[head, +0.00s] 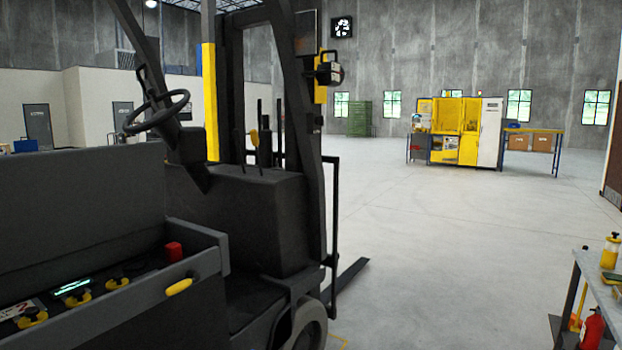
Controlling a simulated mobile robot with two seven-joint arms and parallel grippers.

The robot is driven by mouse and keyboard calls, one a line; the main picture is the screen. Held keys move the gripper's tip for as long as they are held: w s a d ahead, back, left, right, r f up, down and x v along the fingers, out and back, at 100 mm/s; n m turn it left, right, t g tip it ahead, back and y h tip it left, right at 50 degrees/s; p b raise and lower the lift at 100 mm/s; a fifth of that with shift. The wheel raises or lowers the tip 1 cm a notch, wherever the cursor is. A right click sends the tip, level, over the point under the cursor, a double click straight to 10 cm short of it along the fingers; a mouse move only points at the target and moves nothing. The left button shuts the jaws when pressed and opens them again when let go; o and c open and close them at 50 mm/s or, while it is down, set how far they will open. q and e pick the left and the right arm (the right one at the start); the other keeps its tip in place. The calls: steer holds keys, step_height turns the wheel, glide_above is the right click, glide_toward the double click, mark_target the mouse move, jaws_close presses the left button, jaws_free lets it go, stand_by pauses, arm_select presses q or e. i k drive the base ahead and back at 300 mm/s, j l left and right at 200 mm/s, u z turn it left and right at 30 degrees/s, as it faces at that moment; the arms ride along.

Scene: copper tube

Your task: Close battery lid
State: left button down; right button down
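A dark forklift fills the left half of the head view. Its battery compartment (212,262) is open at the lower left. Inside, the battery top shows several yellow-and-black caps (118,282), a red block (173,251) and a lit green strip. A large dark grey panel (85,195), which looks like the battery lid, stands raised behind the compartment. Its left end is cut off by the picture edge. A yellow handle (179,287) sits on the compartment's near wall. Neither of my grippers is in view.
The forklift's steering wheel (157,111) and dark posts rise behind the panel. A workbench (603,290) with bottles stands at the lower right, with a red extinguisher (591,328) beside it. A yellow machine (458,130) is far back. The concrete floor between is clear.

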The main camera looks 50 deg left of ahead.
mark_target(53, 204)
steer(key=i+u, duration=0.15)
steer(key=u, duration=0.35)
steer(key=i+u, duration=0.1)
steer(key=u, duration=0.35)
steer(key=i+l+u, duration=0.1)
steer(key=u, duration=0.4)
steer(key=l, duration=0.1)
